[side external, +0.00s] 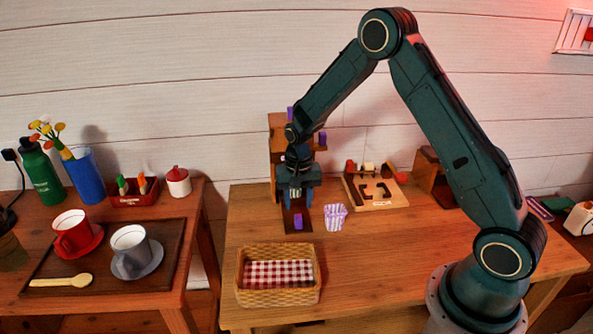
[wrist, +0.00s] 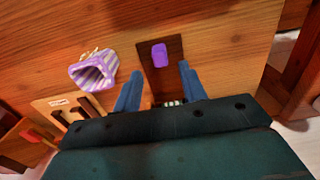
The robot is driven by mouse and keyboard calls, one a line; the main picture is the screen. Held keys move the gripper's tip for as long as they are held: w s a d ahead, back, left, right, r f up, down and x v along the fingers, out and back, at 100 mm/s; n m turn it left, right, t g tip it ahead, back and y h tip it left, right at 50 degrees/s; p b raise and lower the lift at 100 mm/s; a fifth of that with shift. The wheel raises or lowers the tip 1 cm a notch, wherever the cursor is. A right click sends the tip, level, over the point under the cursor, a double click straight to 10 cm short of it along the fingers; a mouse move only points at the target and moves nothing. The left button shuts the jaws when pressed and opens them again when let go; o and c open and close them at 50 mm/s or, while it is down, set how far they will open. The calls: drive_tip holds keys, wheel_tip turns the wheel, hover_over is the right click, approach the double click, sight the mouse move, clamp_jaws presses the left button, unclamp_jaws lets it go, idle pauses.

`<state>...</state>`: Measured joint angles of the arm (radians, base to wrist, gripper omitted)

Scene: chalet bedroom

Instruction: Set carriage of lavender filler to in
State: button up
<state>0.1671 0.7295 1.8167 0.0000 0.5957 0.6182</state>
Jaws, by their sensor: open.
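The lavender filler (side external: 278,150) is a wooden stand at the middle of the right table, with purple parts on its upper portion. A dark brown base strip (side external: 298,230) extends forward from it, and a purple block (side external: 298,221), possibly the carriage's handle, sits on the strip. In the wrist view the purple block (wrist: 159,54) lies just beyond and between my fingertips. My gripper (side external: 296,203) points down above the strip, behind the block; it is open, with nothing between its fingers (wrist: 158,70). My wrist and gripper hide much of the filler's middle.
A purple striped pouch (side external: 336,217) stands close to the right of the strip. A wicker basket (side external: 250,289) with checked cloth is in front. A wooden tray (side external: 395,202) with cut-outs is behind right. Cups stand on the left table.

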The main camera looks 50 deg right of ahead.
sight(298, 216)
drive_tip(key=shift+f, duration=3.3)
clamp_jaws()
